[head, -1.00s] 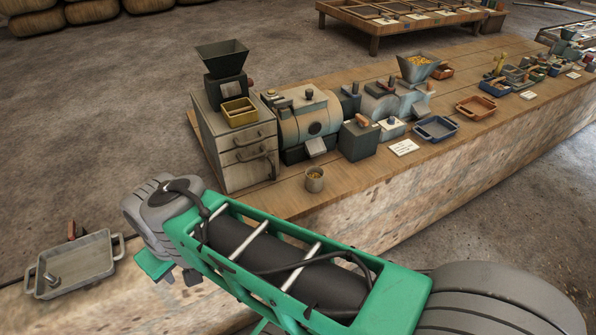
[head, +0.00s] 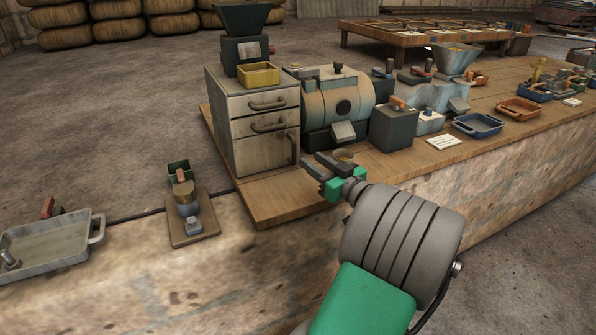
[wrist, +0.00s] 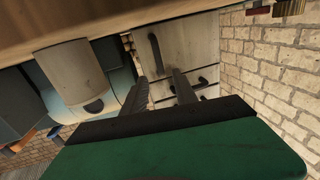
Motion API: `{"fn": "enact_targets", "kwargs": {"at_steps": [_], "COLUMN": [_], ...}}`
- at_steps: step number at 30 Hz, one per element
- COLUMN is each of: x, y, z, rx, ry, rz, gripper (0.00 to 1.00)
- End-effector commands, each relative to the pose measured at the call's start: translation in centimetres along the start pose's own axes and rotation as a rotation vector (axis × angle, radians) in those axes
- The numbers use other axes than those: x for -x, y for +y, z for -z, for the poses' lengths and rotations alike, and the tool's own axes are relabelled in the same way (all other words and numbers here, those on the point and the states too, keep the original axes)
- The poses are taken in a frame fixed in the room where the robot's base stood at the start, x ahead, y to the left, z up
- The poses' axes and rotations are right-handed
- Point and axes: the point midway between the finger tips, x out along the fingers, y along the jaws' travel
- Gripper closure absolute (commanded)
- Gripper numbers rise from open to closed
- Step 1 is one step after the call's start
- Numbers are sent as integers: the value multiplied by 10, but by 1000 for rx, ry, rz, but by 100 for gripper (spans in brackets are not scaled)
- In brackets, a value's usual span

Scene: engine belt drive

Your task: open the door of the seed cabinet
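The seed cabinet (head: 222,120) is a pale worn box with two drawers above and a door (head: 262,155) below. The door looks shut, with a dark vertical handle (head: 293,148) at its right edge. In the wrist view the cabinet appears upside down, with the door (wrist: 188,38) and its handle (wrist: 155,52) beyond the fingers. My gripper (head: 316,162) is open and empty, just right of the door handle in the head view, fingers pointing toward the cabinet. In the wrist view its two fingers (wrist: 160,82) are spread apart, with the handle beyond them and no visible contact.
A yellow tray (head: 258,75) and a dark hopper mill (head: 245,50) stand on the cabinet. A round drum machine (head: 338,100) stands close right. The board in front of the door is clear.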

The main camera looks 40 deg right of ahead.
Motion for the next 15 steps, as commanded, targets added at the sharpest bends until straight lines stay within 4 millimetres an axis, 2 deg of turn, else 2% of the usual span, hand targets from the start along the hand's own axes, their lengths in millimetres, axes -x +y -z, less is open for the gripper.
{"fn": "enact_targets", "kwargs": {"at_steps": [2, 10, 15], "x": [-6, -58, -74], "y": [1, -1, 0], "z": [2, 3, 3], "rx": [2, 2, 1], "ry": [8, 6, 4], "rz": [-1, 3, 1], "gripper": [66, 66, 66]}}
